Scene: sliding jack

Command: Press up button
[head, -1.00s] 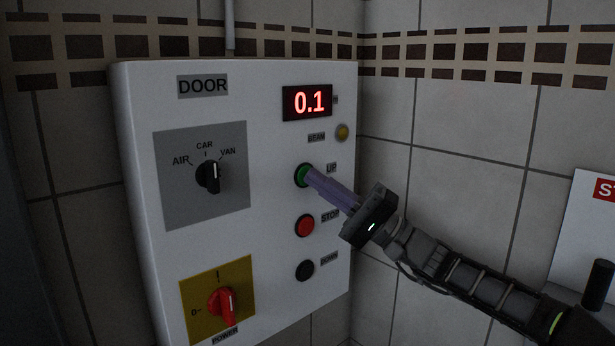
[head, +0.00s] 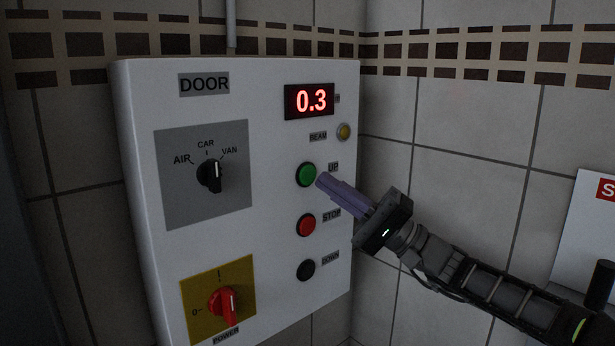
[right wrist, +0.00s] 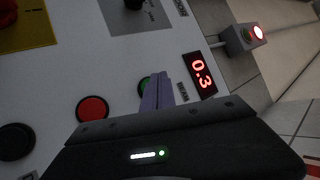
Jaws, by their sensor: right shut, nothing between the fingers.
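The green UP button (head: 306,174) is on the right side of a white door control box (head: 265,230). It sits above the red STOP button (head: 306,224) and the black DOWN button (head: 306,270). My right gripper (head: 322,181) is shut and empty, its purple fingertips just right of the green button, with a small gap seeming to lie between them. In the right wrist view the fingers (right wrist: 157,92) partly cover the green button (right wrist: 144,84). The red display (head: 309,101) reads 0.3. My left gripper is not in view.
The box also carries an AIR/CAR/VAN selector (head: 209,175), a red power switch (head: 222,303) on yellow, and a yellow BEAM lamp (head: 343,132). A white panel with a red sign (head: 585,235) stands at the right. A small grey box with a lit red lamp (right wrist: 246,36) shows in the right wrist view.

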